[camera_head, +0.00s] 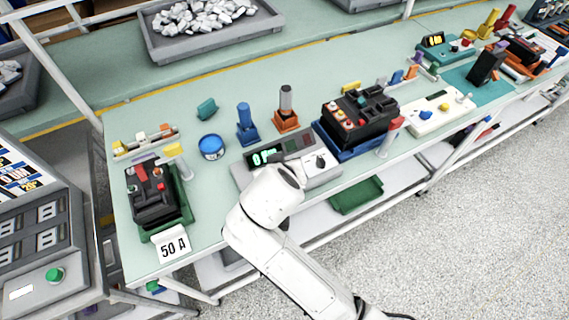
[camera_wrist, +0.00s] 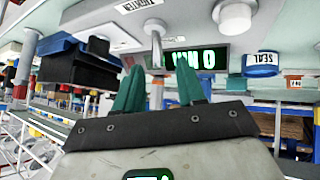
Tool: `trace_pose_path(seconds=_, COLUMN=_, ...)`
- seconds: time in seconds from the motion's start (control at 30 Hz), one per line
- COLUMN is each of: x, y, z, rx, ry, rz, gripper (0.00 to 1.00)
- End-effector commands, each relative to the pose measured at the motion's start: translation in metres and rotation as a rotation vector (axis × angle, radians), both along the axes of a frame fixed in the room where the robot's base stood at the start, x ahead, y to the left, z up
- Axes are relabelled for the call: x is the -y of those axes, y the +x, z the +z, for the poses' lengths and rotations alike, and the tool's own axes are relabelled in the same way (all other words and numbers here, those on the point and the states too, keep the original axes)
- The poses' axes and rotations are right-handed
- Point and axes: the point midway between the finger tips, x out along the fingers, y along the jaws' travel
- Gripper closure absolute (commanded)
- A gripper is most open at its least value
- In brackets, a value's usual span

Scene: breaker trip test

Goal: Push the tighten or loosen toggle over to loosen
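The grey tester (camera_head: 325,178) stands on the bench with a green-lit display (camera_head: 265,155). My white arm covers part of its front in the head view, and my gripper is hidden there. In the wrist view, which is upside down, the toggle (camera_wrist: 155,45) is a pale metal lever on a round white collar.
A white knob (camera_wrist: 233,38) is close to the toggle. A blue seal reel (camera_head: 212,146), a blue holder (camera_head: 247,125) and an orange holder (camera_head: 286,110) stand behind the tester. Breakers are left (camera_head: 152,195) and right (camera_head: 362,112).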

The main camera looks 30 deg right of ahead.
Motion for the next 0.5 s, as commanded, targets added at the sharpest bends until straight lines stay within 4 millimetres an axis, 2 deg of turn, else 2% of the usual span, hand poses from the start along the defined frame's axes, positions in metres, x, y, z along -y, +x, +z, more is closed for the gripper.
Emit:
trace_pose_path(seconds=0.1, x=-0.010, y=-0.014, z=0.017, rx=0.002, ry=0.001, rz=0.005, gripper=0.61)
trace_pose_path(seconds=0.3, x=-0.021, y=-0.031, z=0.038, rx=0.002, ry=0.000, rz=0.002, gripper=0.61)
trace_pose_path(seconds=0.5, x=-0.025, y=-0.038, z=0.046, rx=0.001, ry=0.000, rz=0.002, gripper=0.61)
